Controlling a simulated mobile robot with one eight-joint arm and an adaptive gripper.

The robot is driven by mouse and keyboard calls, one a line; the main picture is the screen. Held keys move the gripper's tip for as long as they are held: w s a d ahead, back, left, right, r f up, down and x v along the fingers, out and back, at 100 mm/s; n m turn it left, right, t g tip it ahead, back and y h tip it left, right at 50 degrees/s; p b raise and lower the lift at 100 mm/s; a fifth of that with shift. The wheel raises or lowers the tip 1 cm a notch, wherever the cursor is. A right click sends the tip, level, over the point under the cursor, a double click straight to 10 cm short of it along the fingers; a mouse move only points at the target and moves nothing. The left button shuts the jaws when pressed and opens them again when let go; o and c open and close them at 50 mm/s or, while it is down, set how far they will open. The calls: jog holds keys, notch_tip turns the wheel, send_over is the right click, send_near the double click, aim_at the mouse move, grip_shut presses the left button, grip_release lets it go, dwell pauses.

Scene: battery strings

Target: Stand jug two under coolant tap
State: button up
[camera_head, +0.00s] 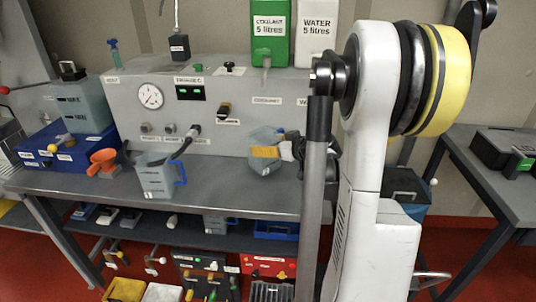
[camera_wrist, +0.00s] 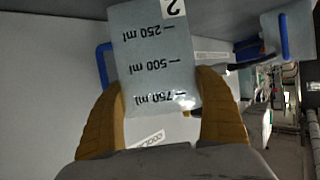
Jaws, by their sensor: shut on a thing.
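Jug two, a translucent grey jug with a blue handle, is upright in my gripper (camera_head: 268,152). In the wrist view jug two (camera_wrist: 153,55) shows upside down, with its "2" label and 250, 500 and 750 ml marks, between my two orange fingers (camera_wrist: 160,108). In the head view jug two (camera_head: 262,163) is low in front of the panel, roughly below the coolant tap (camera_head: 266,74) under the green coolant tank (camera_head: 270,35). I cannot tell whether its base touches the bench (camera_head: 225,195).
Another jug with a blue handle (camera_head: 157,178) stands on the bench to the left, with a dark hose by it. The white water tank (camera_head: 317,35) is right of the coolant tank. Bench between the jugs is clear.

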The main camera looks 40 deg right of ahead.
notch_tip(320, 180, down, 2)
jog(key=shift+f+b, duration=0.25)
jog(key=shift+b, duration=0.15)
jog(key=shift+r, duration=0.15)
jog(key=o, duration=0.8)
jog(key=shift+f, duration=0.2)
jog(key=o, duration=0.4)
jog(key=shift+r, duration=0.15)
